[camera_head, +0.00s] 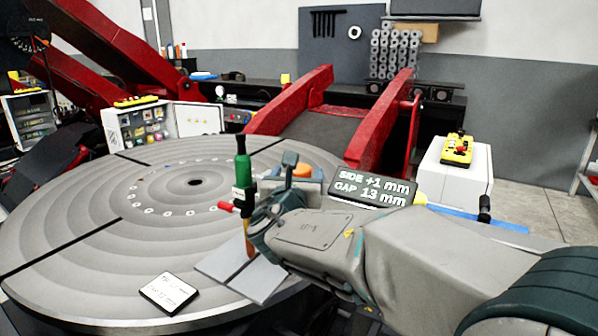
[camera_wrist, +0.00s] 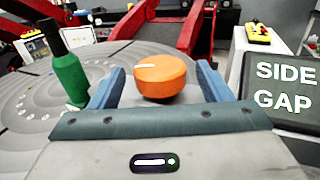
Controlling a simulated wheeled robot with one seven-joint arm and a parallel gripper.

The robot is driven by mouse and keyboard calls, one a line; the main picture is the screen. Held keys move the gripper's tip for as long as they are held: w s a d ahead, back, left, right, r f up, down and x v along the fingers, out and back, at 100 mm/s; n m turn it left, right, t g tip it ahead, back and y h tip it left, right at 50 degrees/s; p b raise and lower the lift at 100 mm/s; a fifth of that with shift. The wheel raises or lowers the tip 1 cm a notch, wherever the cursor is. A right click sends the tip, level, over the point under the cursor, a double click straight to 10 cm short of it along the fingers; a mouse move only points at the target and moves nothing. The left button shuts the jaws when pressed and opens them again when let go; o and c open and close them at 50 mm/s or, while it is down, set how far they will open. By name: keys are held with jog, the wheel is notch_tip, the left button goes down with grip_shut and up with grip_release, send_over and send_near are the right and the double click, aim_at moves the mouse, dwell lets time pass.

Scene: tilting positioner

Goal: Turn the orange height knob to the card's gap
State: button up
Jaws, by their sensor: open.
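The orange height knob (camera_head: 302,170) shows past my gripper's fingers in the head view. In the wrist view the knob (camera_wrist: 160,78) is round, with a white line on the left of its top. It appears between my gripper's two blue fingers (camera_wrist: 160,85), with a gap on each side. My gripper (camera_head: 300,174) is open and empty. The dark card (camera_head: 372,188) reads "SIDE +1 mm" and "GAP 13 mm". The card's left part (camera_wrist: 284,88) shows in the wrist view. The green torch (camera_head: 242,172) stands upright left of my gripper, its copper tip above the plates.
Grey plates (camera_head: 222,268) lie on the large round table (camera_head: 75,235). A small tilted card (camera_head: 168,293) lies near its front edge, its text too small to read. Red arms (camera_head: 290,103) rise behind. A yellow control box (camera_head: 457,150) sits on a white cabinet at right.

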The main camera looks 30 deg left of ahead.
jog(key=shift+w+a, duration=0.1)
jog(key=shift+w, duration=0.15)
jog(key=c, duration=1)
jog(key=shift+o, duration=0.2)
jog(key=shift+s+a+r+m+t+h+p, duration=0.1)
jog(key=shift+m+t+h+p, duration=0.05)
jog(key=shift+m+h+p, duration=0.4)
jog(key=shift+a+r+m+t+h+p, duration=0.15)
jog(key=shift+m+h+p, duration=0.15)
jog(key=shift+h, duration=0.35)
jog(key=m+h+p, duration=0.2)
jog(key=h, duration=0.1)
jog(key=shift+a+h, duration=0.1)
jog(key=shift+h, duration=0.2)
jog(key=shift+f+m+h, duration=0.15)
jog(key=shift+m+h, duration=0.4)
jog(key=shift+h, duration=0.15)
